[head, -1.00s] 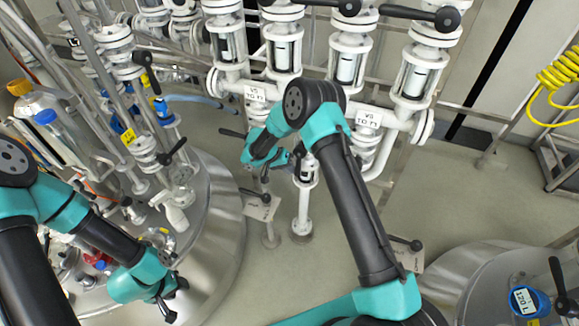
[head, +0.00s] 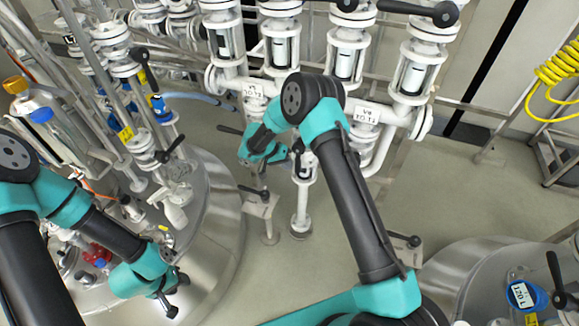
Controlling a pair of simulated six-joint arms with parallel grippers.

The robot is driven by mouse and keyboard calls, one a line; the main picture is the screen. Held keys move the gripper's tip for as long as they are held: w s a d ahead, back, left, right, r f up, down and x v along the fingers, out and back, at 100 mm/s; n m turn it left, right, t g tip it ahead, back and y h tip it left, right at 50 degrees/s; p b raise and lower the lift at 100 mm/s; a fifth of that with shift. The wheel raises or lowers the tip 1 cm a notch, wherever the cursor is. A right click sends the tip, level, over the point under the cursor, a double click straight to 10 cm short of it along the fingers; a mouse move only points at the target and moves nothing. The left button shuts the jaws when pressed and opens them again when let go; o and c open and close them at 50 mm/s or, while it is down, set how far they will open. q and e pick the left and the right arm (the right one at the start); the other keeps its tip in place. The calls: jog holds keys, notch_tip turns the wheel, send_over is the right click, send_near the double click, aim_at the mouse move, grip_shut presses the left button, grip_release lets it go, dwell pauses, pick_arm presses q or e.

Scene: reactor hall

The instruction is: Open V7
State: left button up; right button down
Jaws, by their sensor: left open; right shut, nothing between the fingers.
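Two white tags hang on the white piping at the back: a left tag (head: 253,91) and a right tag (head: 367,115). Their print is small and upside down; the left one may read V7, the right one V8. A black lever (head: 230,130) sticks out to the left below the left tag, just left of my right wrist. My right gripper (head: 280,156) is shut and empty, beside the pipework below the left tag; its fingers are small and partly hidden by its wrist. My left gripper (head: 178,297) is open and empty above the left steel vessel.
A white standing pipe (head: 301,205) rises just right of my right gripper. A lower black lever with a tag (head: 262,204) is below it. The left vessel (head: 215,220) carries crowded fittings.

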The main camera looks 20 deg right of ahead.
jog(key=v, duration=1.6)
jog(key=shift+s+d+f, duration=0.1)
jog(key=shift+f, duration=0.05)
jog(key=s+d+f+n+y, duration=0.35)
jog(key=s+f+y, duration=0.45)
jog(key=s+f, duration=0.7)
jog(key=s+d+f+n+t+y, duration=0.1)
jog(key=s+d, duration=0.1)
jog(key=s, duration=0.7)
jog(key=s+d+f+n+t+y, duration=0.1)
jog(key=s+d+t, duration=0.1)
jog(key=s, duration=0.7)
jog(key=shift+s+d+f+t+y, duration=0.2)
jog(key=shift+s+d+t+y, duration=0.1)
jog(key=shift+y, duration=0.1)
dwell(2.5)
